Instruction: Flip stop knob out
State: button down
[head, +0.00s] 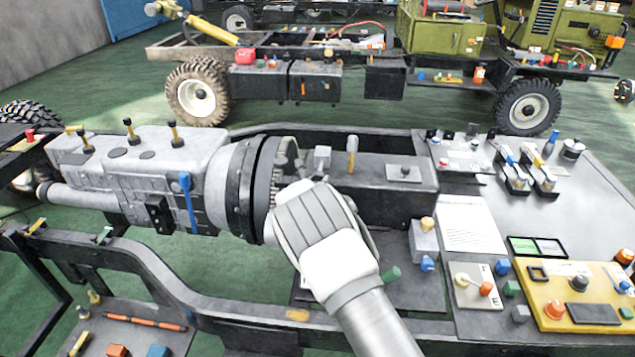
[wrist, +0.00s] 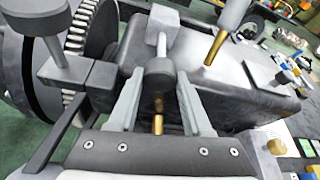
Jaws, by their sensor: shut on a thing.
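A dark round knob (wrist: 158,76), which I take to be the stop knob, sits on a grey stem with a brass pin below it in the wrist view. My gripper (wrist: 158,82) has its two grey fingers on either side of this knob and is shut on it. The stem runs up to a light grey block (wrist: 163,17). In the head view my wrist and hand cover the knob, and the fingertips are hidden too. I cannot tell whether the knob is flipped in or out.
A brass-tipped lever (wrist: 217,45) stands just right of the fingers; it also shows in the head view (head: 351,146). A toothed ring (wrist: 75,35) and black flange (head: 246,190) lie to the left. A dark housing (head: 405,205) lies to the right.

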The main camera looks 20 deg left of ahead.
jog(key=c, duration=0.7)
grip_release()
jog(key=shift+s+f, duration=0.2)
jog(key=shift+f, duration=0.05)
jog(key=o, duration=0.4)
jog(key=shift+r, duration=0.2)
jog(key=shift+c, duration=0.2)
jog(key=shift+s, duration=0.1)
jog(key=b+v, duration=0.1)
jog(key=v, duration=1.6)
jog(key=shift+s, duration=0.2)
